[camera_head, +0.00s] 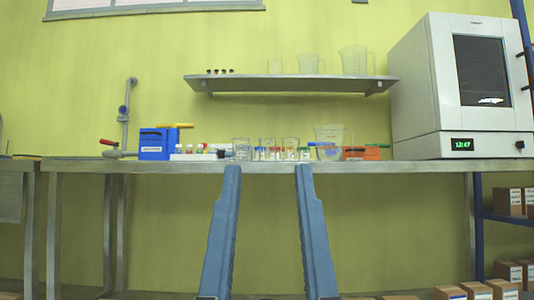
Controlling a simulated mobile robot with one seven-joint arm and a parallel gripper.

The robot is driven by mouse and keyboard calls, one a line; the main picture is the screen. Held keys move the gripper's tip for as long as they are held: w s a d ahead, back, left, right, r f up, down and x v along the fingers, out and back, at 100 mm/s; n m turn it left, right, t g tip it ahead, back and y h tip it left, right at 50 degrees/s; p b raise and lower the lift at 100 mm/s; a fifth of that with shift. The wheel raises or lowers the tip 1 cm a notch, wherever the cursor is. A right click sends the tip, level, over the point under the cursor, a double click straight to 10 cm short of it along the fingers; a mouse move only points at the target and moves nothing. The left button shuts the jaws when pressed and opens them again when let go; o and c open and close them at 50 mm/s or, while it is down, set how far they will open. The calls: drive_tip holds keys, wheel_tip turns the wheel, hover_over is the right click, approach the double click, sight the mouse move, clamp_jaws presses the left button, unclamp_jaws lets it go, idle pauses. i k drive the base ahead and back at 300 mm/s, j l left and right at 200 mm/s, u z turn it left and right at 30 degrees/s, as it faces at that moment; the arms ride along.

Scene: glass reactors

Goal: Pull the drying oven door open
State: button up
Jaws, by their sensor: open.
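The drying oven (412,90) is a large white box standing on the right end of the bench. Its door (440,75) has a dark window (482,70) and looks shut. Dark handle-like parts (523,55) show by the door's right edge, close to the picture's edge. A green display (461,144) and a dark knob (519,145) sit below the door. My gripper (267,172) shows as two long blue fingers in the lower middle, spread apart with nothing between them. It is left of the oven, and its tips appear just below the bench's front edge.
The metal bench (400,166) runs across the view, with several beakers, a blue box (157,144) and an orange box (361,153) on it. A wall shelf (290,83) holds jugs left of the oven. Cartons (509,202) stand on a rack at right.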

sight(451, 116)
drive_tip(key=z, duration=1.25)
